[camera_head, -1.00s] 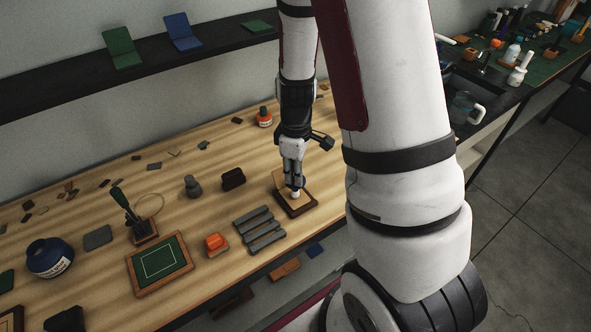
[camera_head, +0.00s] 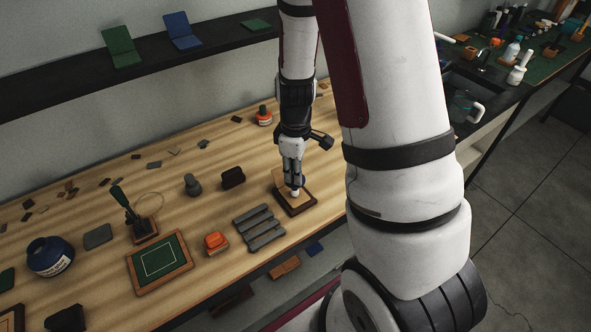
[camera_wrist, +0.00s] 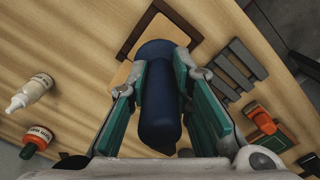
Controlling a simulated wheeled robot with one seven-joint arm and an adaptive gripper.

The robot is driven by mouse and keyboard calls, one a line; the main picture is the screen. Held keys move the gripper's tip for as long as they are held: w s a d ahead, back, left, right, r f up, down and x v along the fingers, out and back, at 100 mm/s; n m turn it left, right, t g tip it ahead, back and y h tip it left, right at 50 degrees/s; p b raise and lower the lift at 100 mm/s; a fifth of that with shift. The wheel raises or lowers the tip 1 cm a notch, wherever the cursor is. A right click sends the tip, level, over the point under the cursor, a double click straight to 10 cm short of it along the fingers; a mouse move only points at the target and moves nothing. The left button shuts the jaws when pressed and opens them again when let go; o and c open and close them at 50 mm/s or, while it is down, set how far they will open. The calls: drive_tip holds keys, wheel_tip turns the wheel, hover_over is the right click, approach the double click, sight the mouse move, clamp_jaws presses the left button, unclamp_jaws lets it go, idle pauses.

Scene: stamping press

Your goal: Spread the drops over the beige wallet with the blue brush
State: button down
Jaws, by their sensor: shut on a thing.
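My gripper (camera_head: 294,180) is shut on the blue brush, whose dark blue handle (camera_wrist: 160,105) stands between the two fingers in the wrist view. In the head view a small pale end (camera_head: 294,193) shows below the fingertips, at the wallet's surface; I cannot tell if it touches. The beige wallet (camera_head: 281,179) lies open in a dark brown wooden tray (camera_head: 298,211). In the wrist view the brush and fingers cover much of the wallet (camera_wrist: 168,28). No drops can be made out.
A grey slatted rack (camera_head: 262,232) and an orange-topped item (camera_head: 215,242) stand left of the tray.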

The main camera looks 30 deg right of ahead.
idle(0.3)
drive_tip(key=shift+r+p, duration=1.45)
drive_tip(key=shift+r, duration=2.05)
drive_tip(key=shift+w, duration=0.15)
